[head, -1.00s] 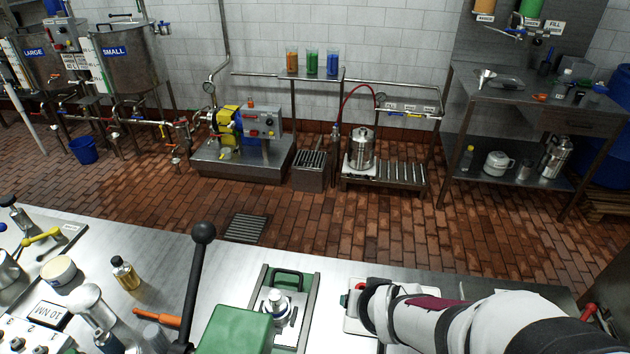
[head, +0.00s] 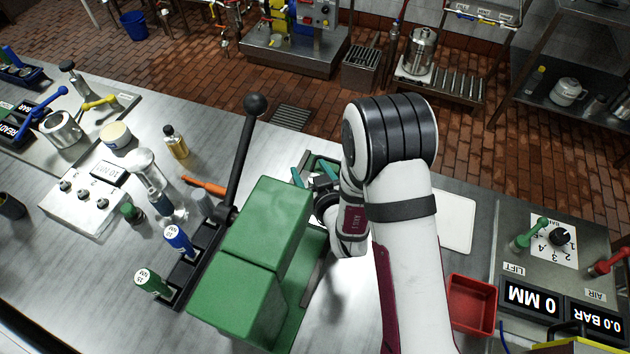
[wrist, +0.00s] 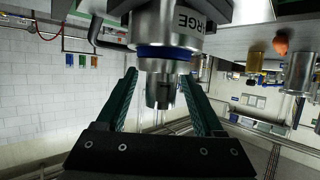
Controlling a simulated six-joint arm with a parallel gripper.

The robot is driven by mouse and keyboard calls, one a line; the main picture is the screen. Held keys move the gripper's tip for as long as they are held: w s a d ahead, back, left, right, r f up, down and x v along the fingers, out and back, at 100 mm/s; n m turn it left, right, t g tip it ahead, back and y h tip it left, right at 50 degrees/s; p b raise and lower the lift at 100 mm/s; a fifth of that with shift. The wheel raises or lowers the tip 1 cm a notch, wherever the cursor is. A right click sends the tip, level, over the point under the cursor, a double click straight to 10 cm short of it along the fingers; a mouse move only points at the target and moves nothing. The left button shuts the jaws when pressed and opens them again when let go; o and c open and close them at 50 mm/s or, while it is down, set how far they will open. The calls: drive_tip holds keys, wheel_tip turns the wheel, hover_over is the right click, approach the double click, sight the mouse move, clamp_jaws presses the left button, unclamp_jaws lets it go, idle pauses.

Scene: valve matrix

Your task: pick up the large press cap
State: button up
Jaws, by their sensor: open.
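The large press cap (wrist: 168,28) is a silver cylinder with lettering ending in "RGE" and a blue band. In the wrist view it is at the top centre, with a narrower stem pointing down the picture. My gripper (wrist: 159,76) is open, its two green fingers on either side of the stem; I cannot tell whether they touch it. In the head view my gripper (head: 313,174) is over the tray behind the green press (head: 262,235). My arm and the press hide most of that spot, and I cannot make out the cap there.
The press's black lever (head: 243,150) rises left of my gripper. A white board (head: 455,222) and red bin (head: 471,305) lie right of my arm. A control panel (head: 560,270) is at far right. Bottles, handles and a white button box (head: 85,200) crowd the left.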

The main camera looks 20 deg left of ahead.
clamp_jaws()
drive_tip(key=shift+r, duration=0.1)
idle(0.3)
